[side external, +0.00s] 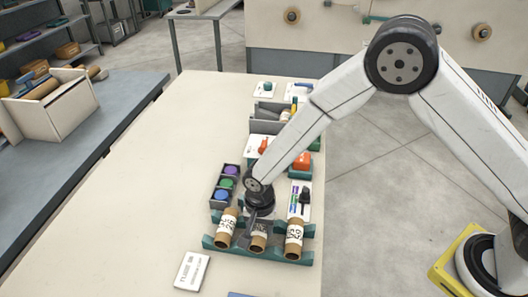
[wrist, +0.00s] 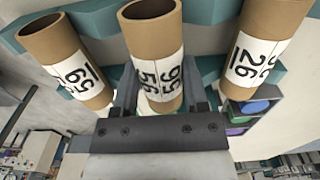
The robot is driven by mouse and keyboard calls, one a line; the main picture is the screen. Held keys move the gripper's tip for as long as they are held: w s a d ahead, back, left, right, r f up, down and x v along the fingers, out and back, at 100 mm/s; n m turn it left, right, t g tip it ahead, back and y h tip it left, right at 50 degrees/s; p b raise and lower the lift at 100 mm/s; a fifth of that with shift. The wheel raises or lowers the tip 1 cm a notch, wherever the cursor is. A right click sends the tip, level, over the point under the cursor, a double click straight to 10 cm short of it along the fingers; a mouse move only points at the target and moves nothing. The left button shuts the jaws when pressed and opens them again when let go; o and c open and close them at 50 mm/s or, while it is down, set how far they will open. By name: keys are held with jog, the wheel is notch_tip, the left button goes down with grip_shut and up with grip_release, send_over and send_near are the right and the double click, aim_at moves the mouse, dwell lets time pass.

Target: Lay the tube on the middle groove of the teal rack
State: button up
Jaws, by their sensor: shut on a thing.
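The teal rack (side external: 276,255) lies across the near part of the table, and parts of it show in the wrist view (wrist: 92,25). Three brown cardboard tubes with white printed labels are at it, side by side. My gripper (side external: 258,229) points down and is shut on the middle tube (side external: 258,243). In the wrist view my fingers (wrist: 158,88) stand on both sides of this tube (wrist: 153,45). It is at the middle groove, in line with the left tube (side external: 227,227) and the right tube (side external: 294,238). Whether it touches the groove is hidden.
Behind the rack stand a dark holder with purple, green and blue round pieces (side external: 226,184) and a white panel with a dark knob (side external: 300,198). A white printed card (side external: 192,271) lies in front at left. The table's left half (side external: 165,170) is clear.

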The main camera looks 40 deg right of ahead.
jog(key=shift+f, duration=0.35)
jog(key=o, duration=1.2)
jog(key=shift+o, duration=0.2)
notch_tip(320, 180, up, 13)
jog(key=shift+r, duration=0.1)
dwell(0.4)
jog(key=s+d+r+n+t, duration=0.1)
jog(key=s+d+n, duration=0.3)
jog(key=d, duration=0.6)
jog(key=s+d+r+n+t, duration=0.1)
jog(key=s+d+n, duration=0.4)
jog(key=d, duration=0.6)
jog(key=shift+s+d+r+t, duration=0.15)
jog(key=shift+s+r+t, duration=0.3)
jog(key=shift+s, duration=0.9)
